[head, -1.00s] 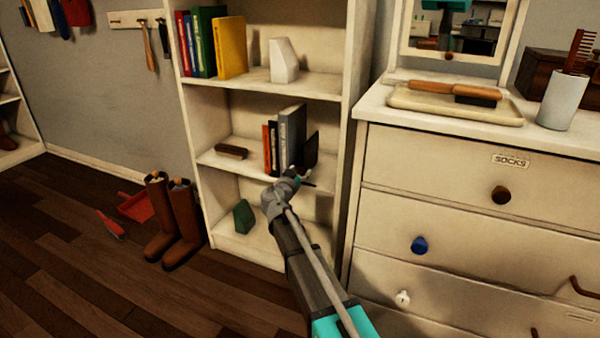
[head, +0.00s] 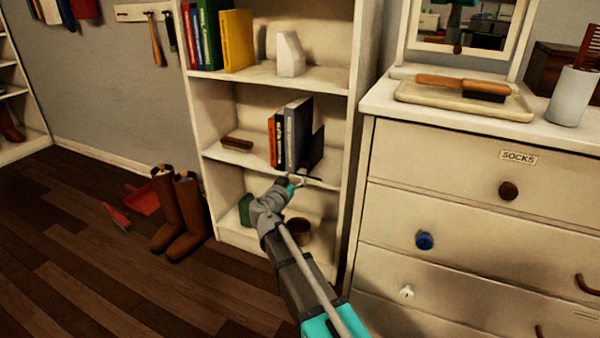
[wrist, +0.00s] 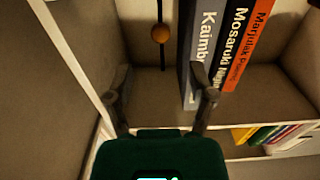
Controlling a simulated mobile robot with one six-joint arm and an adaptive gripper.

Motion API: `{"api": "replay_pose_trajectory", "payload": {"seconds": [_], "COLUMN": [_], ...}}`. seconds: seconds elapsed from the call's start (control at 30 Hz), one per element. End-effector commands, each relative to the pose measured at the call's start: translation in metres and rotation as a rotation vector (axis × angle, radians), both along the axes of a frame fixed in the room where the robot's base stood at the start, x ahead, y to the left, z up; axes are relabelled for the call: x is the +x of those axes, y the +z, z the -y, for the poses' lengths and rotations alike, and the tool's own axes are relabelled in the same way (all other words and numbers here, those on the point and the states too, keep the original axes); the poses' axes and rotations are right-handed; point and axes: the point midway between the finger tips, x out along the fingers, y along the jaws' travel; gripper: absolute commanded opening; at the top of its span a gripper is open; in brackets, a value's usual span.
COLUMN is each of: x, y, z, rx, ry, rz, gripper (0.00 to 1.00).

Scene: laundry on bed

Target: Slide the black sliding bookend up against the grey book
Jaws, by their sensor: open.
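The black bookend (head: 317,148) stands upright on the middle shelf, just right of the grey book (head: 298,135). In the wrist view the bookend (wrist: 163,55) shows as a thin dark edge with a round orange knob (wrist: 160,34). A narrow gap separates it from the grey book (wrist: 195,55) there. My gripper (head: 296,183) is in front of and slightly below the middle shelf's front edge. In the wrist view my gripper (wrist: 160,82) is open and empty, with the bookend beyond and between its fingers. The right finger overlaps the grey book in that view.
A black book (head: 280,138) and an orange book (head: 272,143) stand left of the grey one. A brown brush-like object (head: 237,143) lies farther left. The shelf unit's right side panel (wrist: 75,60) is close to my left finger in the wrist view. A brown cup (head: 298,227) stands below.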

Motion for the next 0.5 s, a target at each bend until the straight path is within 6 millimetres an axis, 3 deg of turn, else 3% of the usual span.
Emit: {"api": "replay_pose_trajectory", "payload": {"seconds": [0.2,0.5], "x": [-0.025,-0.032], "y": [0.000,0.000], "z": [-0.008,-0.011], "rx": [0.000,0.000], "ry": [0.001,0.000], "rz": [0.000,0.000], "gripper": [0.71,0.71]}}
